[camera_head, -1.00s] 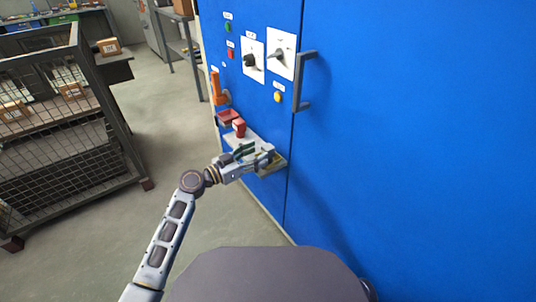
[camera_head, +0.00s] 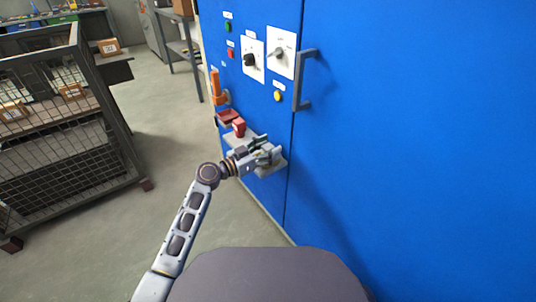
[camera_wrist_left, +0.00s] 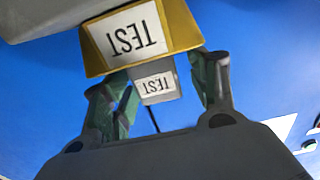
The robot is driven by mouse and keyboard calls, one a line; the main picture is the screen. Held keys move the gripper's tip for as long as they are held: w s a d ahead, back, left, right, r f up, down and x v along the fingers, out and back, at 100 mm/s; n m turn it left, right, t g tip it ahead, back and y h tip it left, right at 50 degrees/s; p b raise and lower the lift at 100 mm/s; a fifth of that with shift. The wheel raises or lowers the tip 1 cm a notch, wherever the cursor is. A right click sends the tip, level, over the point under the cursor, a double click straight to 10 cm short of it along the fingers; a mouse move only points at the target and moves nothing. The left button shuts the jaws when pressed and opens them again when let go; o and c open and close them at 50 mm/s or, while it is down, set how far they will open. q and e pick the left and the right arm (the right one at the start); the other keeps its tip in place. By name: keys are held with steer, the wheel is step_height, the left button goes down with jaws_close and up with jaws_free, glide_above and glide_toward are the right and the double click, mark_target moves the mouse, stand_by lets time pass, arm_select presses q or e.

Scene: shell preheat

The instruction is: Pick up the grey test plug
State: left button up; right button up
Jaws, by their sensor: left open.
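The grey test plug (camera_wrist_left: 156,86), with a white TEST label that reads upside down, shows in the left wrist view between the two green-padded fingers. Behind it is a yellow-edged holder (camera_wrist_left: 180,22) with a larger TEST label. My left gripper (camera_wrist_left: 162,78) is open, one finger on each side of the plug; I cannot tell whether either touches it. In the head view my left gripper (camera_head: 267,155) is at the small shelf on the blue cabinet and hides the plug. My right gripper is not in view.
The blue cabinet (camera_head: 420,130) carries a door handle (camera_head: 303,80), rotary switches (camera_head: 250,60) and buttons. A red padlock-like item (camera_head: 239,127) and a red tray (camera_head: 228,117) sit just left of my gripper. A wire cage cart (camera_head: 70,150) stands left; the floor between is clear.

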mark_target(268, 146)
arm_select(q)
steer(key=shift+c, duration=0.4)
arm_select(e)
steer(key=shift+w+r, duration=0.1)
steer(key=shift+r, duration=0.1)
arm_select(q)
steer(key=c, duration=1.2)
steer(key=shift+o, duration=0.2)
steer(key=shift+r, duration=0.1)
steer(key=shift+r+p, duration=0.35)
steer(key=shift+r, duration=0.45)
step_height(268, 146, up, 7)
steer(key=shift+f+p, duration=0.2)
steer(key=shift+p, duration=1)
steer(key=shift+r, duration=0.85)
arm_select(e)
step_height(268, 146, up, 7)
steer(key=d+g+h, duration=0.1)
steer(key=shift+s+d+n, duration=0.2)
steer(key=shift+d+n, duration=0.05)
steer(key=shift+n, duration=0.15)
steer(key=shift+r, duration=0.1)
